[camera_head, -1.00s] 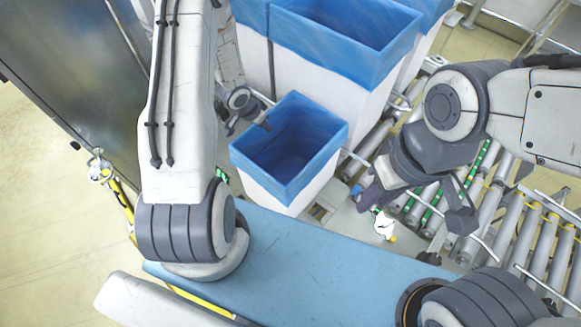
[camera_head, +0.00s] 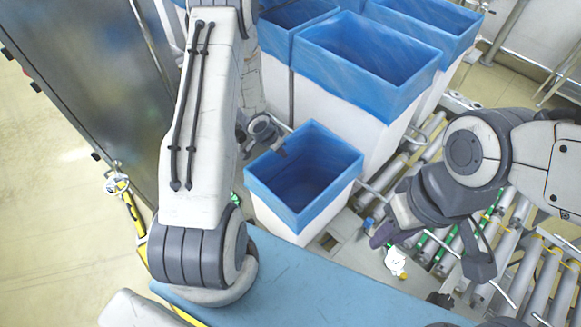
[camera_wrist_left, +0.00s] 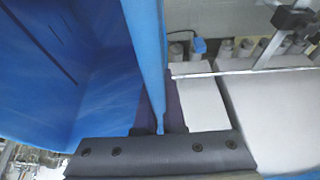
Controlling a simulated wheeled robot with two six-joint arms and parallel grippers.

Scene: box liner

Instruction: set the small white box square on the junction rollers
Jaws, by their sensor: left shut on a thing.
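The small white box (camera_head: 272,217) with a blue liner stands upright and open at the centre of the head view, beside the larger boxes. Its inside looks empty. My left gripper (camera_head: 279,148) is at its far-left rim, shut on the lined wall. In the left wrist view the fingers (camera_wrist_left: 160,115) straddle that blue-covered wall (camera_wrist_left: 146,45). I cannot tell whether the box rests on something or is held up. My right gripper (camera_head: 428,252) is open and empty, to the right of the box above the rollers. The junction rollers (camera_head: 510,250) show at the right, partly behind my right arm.
Larger white boxes with blue liners (camera_head: 370,50) stand close behind the small box. A blue surface (camera_head: 320,292) lies in front of it. A dark metal cabinet (camera_head: 95,75) is at the left, with a yellow rail (camera_head: 128,205) beside it. Open floor shows at far left.

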